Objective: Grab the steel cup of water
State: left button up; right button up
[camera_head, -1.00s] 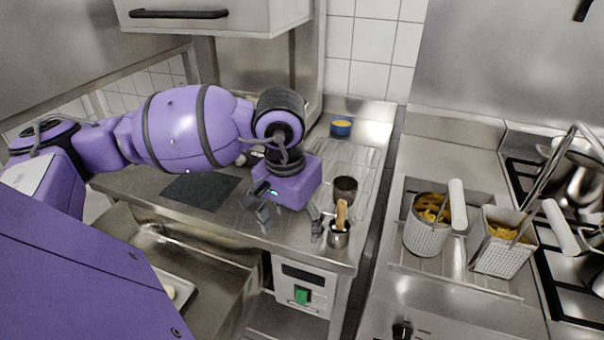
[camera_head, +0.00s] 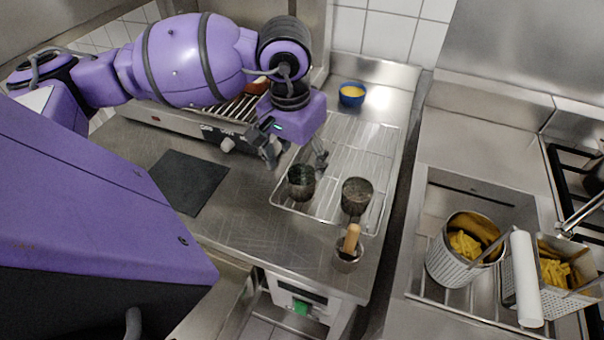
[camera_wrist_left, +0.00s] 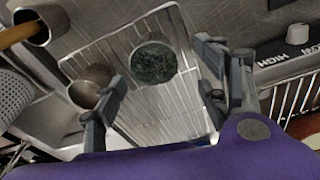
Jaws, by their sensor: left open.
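Two small steel cups stand on a wire rack (camera_head: 352,140). The right cup (camera_head: 356,195) has bare metal walls; it also shows in the left wrist view (camera_wrist_left: 92,85), and I cannot tell whether it holds water. The left cup (camera_head: 301,182) has a dark green, speckled top, plain in the left wrist view (camera_wrist_left: 153,62). A third steel cup (camera_head: 347,262) holds a wooden handle (camera_head: 352,238). My left gripper (camera_head: 297,158) is open and empty, just behind the green-topped cup, with its fingers pointing down. My right gripper is not in view.
A blue bowl (camera_head: 352,95) with yellow content stands at the back. A dark mat (camera_head: 188,182) and a grill (camera_head: 225,110) with a knob lie left. Fryer baskets (camera_head: 465,250) with fries hang at right. The counter in front of the rack is mostly clear.

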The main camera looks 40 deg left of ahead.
aim_at(303, 182)
pick_arm(q)
jog(key=shift+s+d+f, duration=0.1)
jog(key=shift+d+f, duration=0.05)
jog(key=shift+f, duration=0.3)
jog(key=shift+s+d+f, duration=0.1)
jog(key=shift+f, duration=0.35)
jog(key=f, duration=0.3)
jog(key=f+p, duration=0.1)
jog(key=f, duration=0.1)
jog(key=shift+w+d, duration=0.25)
jog(key=shift+w, duration=0.05)
jog(key=c, duration=1.3)
